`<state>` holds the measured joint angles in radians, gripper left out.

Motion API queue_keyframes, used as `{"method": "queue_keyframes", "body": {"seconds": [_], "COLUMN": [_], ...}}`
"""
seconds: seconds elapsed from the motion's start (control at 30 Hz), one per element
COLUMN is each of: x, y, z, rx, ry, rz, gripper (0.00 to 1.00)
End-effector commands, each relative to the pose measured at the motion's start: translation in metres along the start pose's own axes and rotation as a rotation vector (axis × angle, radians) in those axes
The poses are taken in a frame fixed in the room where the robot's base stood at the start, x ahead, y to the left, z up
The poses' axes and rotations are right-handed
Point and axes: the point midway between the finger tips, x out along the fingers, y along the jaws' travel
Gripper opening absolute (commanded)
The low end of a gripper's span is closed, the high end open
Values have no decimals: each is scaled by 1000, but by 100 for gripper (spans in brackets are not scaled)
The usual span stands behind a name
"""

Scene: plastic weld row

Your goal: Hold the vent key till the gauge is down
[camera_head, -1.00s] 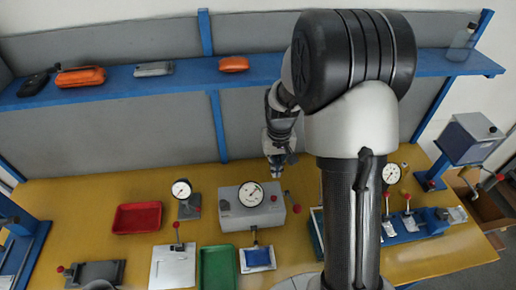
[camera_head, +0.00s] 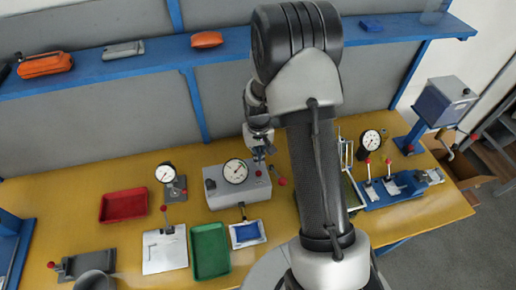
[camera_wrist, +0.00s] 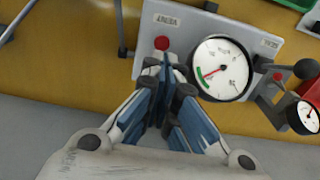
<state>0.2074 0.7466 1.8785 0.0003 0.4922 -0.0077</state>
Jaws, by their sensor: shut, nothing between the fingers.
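A grey box (camera_head: 222,198) stands on the yellow bench, with a round white gauge (camera_head: 235,171) on its face. In the wrist view the gauge (camera_wrist: 222,68) is large, and its red needle points toward the green arc at lower left. A red round key (camera_wrist: 162,43) sits beside the gauge, near a small label that looks like VENT. My gripper (camera_head: 259,158) is at the box's back right in the head view. In the wrist view my gripper (camera_wrist: 166,68) is shut and empty, its tips just below the red key. I cannot tell whether they touch it.
A red-knobbed lever (camera_head: 282,181) sticks out at the box's right. A smaller gauge (camera_head: 166,172) stands left, another gauge (camera_head: 371,140) right. A red tray (camera_head: 123,205), a green tray (camera_head: 210,251) and a blue shelf (camera_head: 130,66) are around the bench.

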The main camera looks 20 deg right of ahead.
Motion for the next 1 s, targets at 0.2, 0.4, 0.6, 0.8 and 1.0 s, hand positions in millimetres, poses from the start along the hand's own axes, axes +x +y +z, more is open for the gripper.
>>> {"method": "queue_keyframes", "body": {"seconds": [0.2, 0.4, 0.6, 0.8, 1.0], "x": [42, 60, 63, 63, 79], "y": [0, 0, 0, 0, 0], "z": [0, 0, 0, 0, 0], "rx": [0, 0, 0, 0, 0], "ry": [-1, 0, 0, 1, 0], "rz": [0, 0, 0, 0, 0], "gripper": [0, 0, 0, 0, 0]}}
